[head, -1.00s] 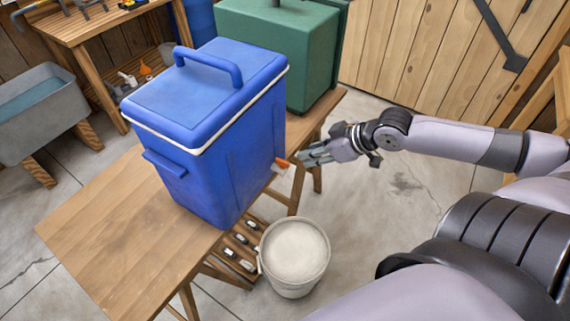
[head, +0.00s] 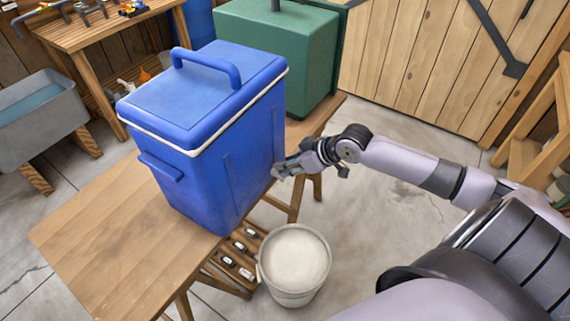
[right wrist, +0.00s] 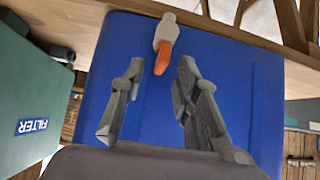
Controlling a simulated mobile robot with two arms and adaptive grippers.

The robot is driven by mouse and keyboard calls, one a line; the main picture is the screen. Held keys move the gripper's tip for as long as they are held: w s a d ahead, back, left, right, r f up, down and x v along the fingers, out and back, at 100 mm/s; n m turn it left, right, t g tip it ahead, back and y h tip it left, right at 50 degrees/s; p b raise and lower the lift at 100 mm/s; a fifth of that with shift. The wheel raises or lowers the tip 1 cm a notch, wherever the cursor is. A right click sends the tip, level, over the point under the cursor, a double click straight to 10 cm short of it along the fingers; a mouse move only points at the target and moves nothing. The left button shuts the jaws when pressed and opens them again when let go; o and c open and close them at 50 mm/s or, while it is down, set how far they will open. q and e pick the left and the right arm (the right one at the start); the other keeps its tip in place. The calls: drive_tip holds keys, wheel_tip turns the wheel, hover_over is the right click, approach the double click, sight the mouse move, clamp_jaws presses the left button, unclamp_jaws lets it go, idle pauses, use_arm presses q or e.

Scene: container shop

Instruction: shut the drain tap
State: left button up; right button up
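The blue cooler box (head: 225,170) stands upright on the wooden table, its white-rimmed lid shut. Its drain tap shows in the right wrist view, with a white body (right wrist: 167,26) and an orange lever (right wrist: 163,58). My right gripper (head: 279,170) is at the cooler's right side, low down, and hides the tap in the head view. In the right wrist view the right gripper (right wrist: 160,70) is open, and the tip of the orange lever lies between or just beyond its fingertips. I cannot tell whether they touch. My left gripper is not in view.
A pale bucket (head: 294,262) stands on the floor below my right gripper. The green filter box (head: 280,60) is behind the cooler. The wooden table (head: 100,240) is bare at the front left. A grey trough (head: 40,115) and workbench (head: 75,32) stand further left.

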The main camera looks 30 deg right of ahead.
drive_tip(key=shift+x, duration=0.9)
clamp_jaws()
